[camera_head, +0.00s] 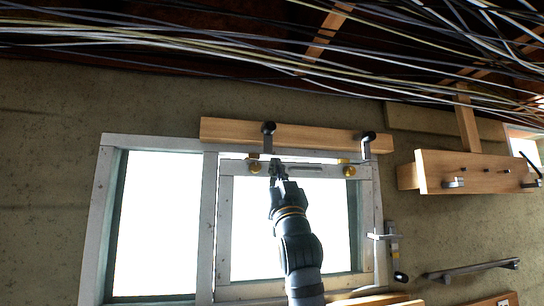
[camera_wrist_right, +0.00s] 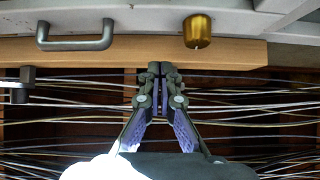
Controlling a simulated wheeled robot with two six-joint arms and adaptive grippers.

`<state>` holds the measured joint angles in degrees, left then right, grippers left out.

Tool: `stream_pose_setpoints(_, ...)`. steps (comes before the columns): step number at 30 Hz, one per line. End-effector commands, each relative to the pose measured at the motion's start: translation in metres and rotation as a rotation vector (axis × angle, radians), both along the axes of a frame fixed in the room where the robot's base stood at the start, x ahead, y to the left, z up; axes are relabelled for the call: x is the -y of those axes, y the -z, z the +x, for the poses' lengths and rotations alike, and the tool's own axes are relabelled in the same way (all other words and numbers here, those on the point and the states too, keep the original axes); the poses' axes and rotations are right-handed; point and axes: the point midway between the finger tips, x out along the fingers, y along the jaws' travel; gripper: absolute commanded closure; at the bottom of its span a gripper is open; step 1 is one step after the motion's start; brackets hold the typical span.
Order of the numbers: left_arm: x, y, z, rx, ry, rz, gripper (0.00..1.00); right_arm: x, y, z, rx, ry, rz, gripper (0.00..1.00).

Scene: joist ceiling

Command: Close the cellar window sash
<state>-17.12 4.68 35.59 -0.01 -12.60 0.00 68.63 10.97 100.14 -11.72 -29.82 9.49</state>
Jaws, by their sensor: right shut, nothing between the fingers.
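The cellar window's pale sash (camera_head: 224,235) shows in the right half of the window frame (camera_head: 211,230), its bright pane partly hidden by my right arm. Its top rail carries two brass knobs (camera_head: 254,168) (camera_head: 350,171) and a grey handle (camera_head: 318,168). My right gripper (camera_head: 275,164) is shut and empty, in front of the top rail between the left knob and the handle. In the right wrist view my fingertips (camera_wrist_right: 160,69) overlap a wooden board, between the grey handle (camera_wrist_right: 75,43) and a brass knob (camera_wrist_right: 197,31); contact cannot be told. My left gripper is out of view.
A wooden board (camera_head: 335,137) with two dark-ended brackets (camera_head: 268,129) (camera_head: 368,137) runs above the sash. Cables (camera_head: 210,48) hang under the ceiling. A wooden shelf board (camera_head: 475,172) and a metal bar (camera_head: 470,269) are on the right wall. Left of the window is bare wall.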

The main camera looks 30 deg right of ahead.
Motion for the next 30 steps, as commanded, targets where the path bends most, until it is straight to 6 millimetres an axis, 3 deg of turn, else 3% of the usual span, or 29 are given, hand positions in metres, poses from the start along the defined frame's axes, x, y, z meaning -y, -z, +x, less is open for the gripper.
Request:
stream_pose_setpoints(1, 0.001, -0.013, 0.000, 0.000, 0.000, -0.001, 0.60, 0.002, -0.013, 0.007, -0.003, 0.000, 0.001, 1.00)
stream_pose_setpoints(8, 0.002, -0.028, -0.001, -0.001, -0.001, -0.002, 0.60, 0.009, -0.009, 0.036, -0.002, 0.001, 0.000, 1.00)
stream_pose_setpoints(21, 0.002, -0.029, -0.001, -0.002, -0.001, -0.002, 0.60, 0.011, -0.006, 0.042, 0.000, 0.000, 0.000, 1.00)
stream_pose_setpoints(30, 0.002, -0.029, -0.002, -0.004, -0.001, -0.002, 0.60, 0.020, -0.011, 0.074, 0.000, 0.001, 0.000, 1.00)
